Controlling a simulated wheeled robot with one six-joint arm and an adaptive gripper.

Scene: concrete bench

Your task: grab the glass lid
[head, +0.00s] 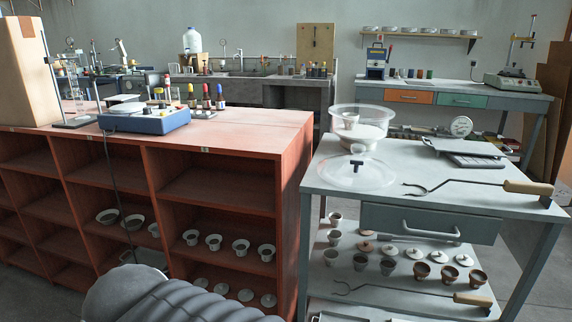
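The glass lid (345,178) is a clear, round, shallow disc on the left part of the grey workbench top. A small pale knob shows near its upper middle, and a dark T-shaped mark shows within its outline. It appears to lie flat. Just behind it stands a clear glass bowl (337,122) with white material and a small cup inside. The lid's far edge is close to the bowl; I cannot tell if they touch. My gripper is not in view.
A red shelf unit (250,132) stands left, separated by a narrow gap.

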